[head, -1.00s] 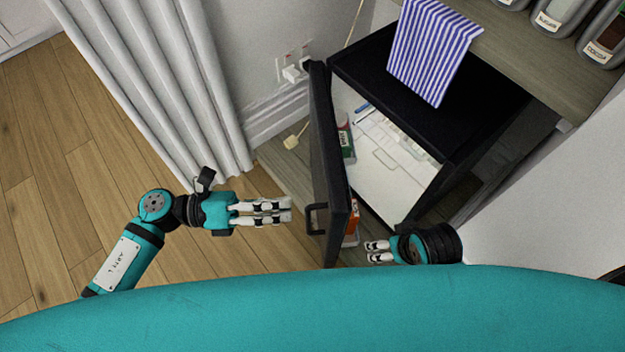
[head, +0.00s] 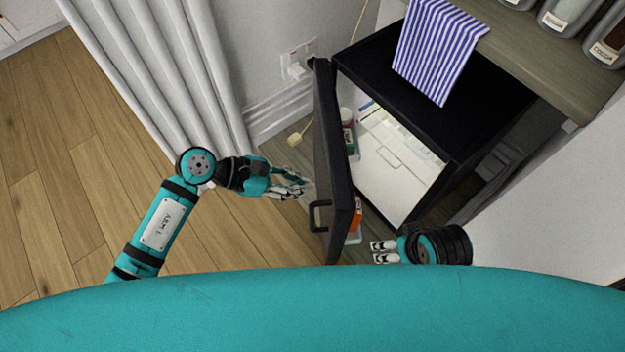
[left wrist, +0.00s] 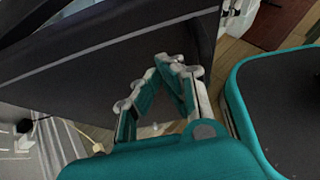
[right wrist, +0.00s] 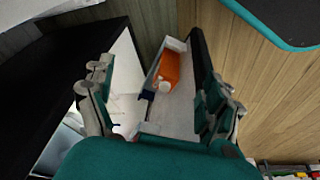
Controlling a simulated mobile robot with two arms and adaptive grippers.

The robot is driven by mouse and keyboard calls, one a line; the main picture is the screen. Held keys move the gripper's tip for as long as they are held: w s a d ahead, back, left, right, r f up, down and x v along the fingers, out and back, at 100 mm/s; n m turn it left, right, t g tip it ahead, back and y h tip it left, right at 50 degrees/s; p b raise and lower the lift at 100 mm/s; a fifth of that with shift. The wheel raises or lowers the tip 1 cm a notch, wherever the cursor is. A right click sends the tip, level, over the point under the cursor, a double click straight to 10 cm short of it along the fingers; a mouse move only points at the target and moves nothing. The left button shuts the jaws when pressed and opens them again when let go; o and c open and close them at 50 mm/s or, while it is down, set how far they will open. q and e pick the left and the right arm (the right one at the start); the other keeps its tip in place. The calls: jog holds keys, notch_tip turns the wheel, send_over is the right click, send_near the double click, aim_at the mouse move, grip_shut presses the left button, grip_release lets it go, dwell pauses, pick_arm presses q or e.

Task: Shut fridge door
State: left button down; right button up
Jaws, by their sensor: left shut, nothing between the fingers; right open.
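The black fridge door (head: 331,160) stands wide open, with a dark handle (head: 313,218) on its outer face. The small black fridge (head: 375,58) shows its white interior. My left gripper (head: 303,188) is shut and empty beside the door's outer face, above the handle in the picture; I cannot tell if it touches. In the left wrist view its fingertips (left wrist: 172,68) are close together in front of the dark door panel (left wrist: 110,65). My right gripper (head: 374,252) is open and empty near the door's inner side. In the right wrist view its spread fingers (right wrist: 160,100) frame the door shelf.
An orange carton (right wrist: 178,68) sits in the door shelf. A green item (head: 349,140) is further along the door. A striped towel (head: 435,50) hangs over the fridge top from a wooden counter (head: 545,65) with jars. White curtains (head: 170,80) hang left; the wood floor is clear.

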aim_at(329, 185)
pick_arm(q)
jog(key=shift+w+d+r, duration=0.1)
jog(key=shift+d, duration=1.35)
pick_arm(e)
jog(key=shift+f, duration=0.1)
